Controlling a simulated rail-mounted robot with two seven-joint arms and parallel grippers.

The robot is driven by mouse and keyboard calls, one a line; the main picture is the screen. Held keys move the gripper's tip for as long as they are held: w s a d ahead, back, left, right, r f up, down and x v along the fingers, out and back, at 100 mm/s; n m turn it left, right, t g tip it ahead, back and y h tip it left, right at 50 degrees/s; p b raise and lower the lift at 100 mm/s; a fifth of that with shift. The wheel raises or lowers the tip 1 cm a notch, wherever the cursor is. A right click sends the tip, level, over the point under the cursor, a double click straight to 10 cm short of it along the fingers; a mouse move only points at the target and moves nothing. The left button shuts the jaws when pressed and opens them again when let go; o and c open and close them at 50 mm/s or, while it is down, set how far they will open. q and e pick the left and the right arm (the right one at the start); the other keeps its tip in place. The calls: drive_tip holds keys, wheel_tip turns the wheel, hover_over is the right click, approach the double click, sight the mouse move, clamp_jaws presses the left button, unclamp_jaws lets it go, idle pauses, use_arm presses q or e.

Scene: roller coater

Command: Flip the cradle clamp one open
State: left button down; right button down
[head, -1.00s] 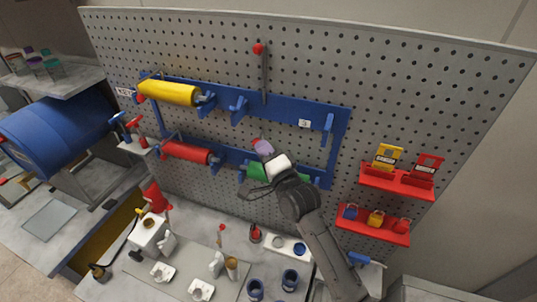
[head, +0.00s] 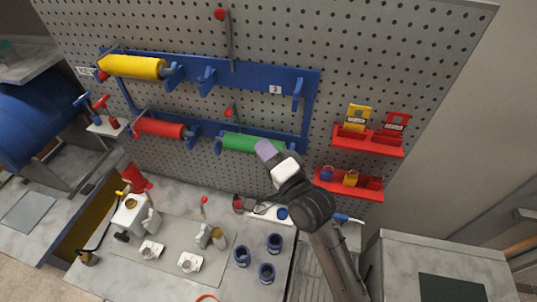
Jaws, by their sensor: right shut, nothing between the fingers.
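The blue wall rack (head: 255,76) has roller cradles. A clamp lever with a red knob (head: 229,112) stands raised above the left part of the green roller (head: 238,142). A second lever (head: 229,40), also red-knobbed, stands upright above the empty upper cradle. A red knob (head: 103,76) sits low at the left end of the yellow roller (head: 133,66). I cannot tell which clamp is number one. My right gripper (head: 266,150) is shut and empty, with purple fingertips in front of the green roller's right end. It hides part of that roller. My left gripper is not in view.
A red roller (head: 158,127) hangs lower left. Red shelves (head: 368,141) with lockout tags and padlocks are at the right of the pegboard (head: 440,50). Several blue cups (head: 242,256) and a white pump unit (head: 131,214) stand on the bench below.

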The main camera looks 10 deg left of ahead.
drive_tip(key=shift+s+d, duration=0.5)
idle(0.3)
